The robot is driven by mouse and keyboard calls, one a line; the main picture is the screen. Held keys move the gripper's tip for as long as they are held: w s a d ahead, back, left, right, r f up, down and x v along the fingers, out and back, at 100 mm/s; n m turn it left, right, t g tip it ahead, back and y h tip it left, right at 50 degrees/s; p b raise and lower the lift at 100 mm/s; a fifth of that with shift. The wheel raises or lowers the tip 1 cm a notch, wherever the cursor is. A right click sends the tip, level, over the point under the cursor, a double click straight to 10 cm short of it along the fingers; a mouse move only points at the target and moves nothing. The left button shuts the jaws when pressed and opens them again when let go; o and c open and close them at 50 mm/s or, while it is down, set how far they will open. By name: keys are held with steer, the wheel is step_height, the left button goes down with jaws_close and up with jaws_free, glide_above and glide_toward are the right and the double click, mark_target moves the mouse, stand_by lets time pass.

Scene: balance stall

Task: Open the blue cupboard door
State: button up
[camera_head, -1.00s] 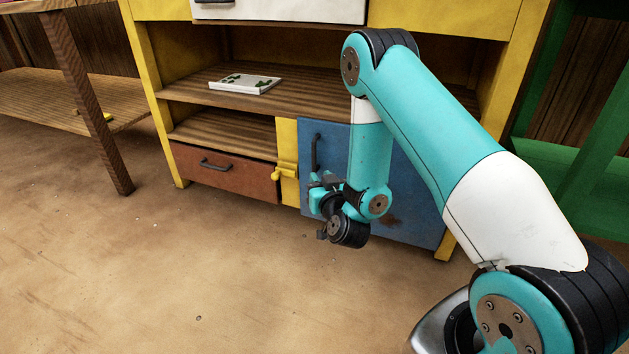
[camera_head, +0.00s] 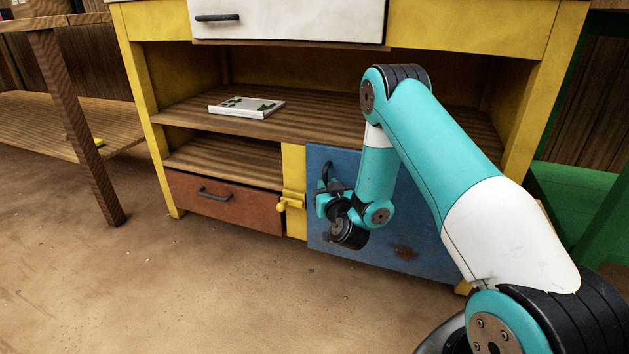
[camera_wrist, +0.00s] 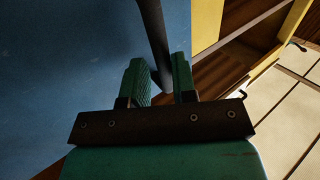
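The blue cupboard door (camera_head: 405,226) is at the lower right of the yellow cabinet and looks shut, partly hidden behind my arm. Its upright dark bar handle (camera_wrist: 152,28) shows in the wrist view; in the head view its top (camera_head: 326,168) shows just above my gripper (camera_head: 326,196). In the wrist view, my gripper (camera_wrist: 160,72) has its fingers apart, with the handle running between them. The bar is nearer the right finger, with a gap to the left one. Whether it touches the right finger I cannot tell.
A yellow latch-like knob (camera_head: 290,203) sits on the post left of the door. A red-brown drawer (camera_head: 225,203) is further left, a white drawer (camera_head: 285,20) above. A white box with green marks (camera_head: 246,107) lies on the shelf. The floor in front is clear.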

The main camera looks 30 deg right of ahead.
steer(key=shift+x, duration=1.05)
steer(key=shift+a, duration=0.15)
jaws_close()
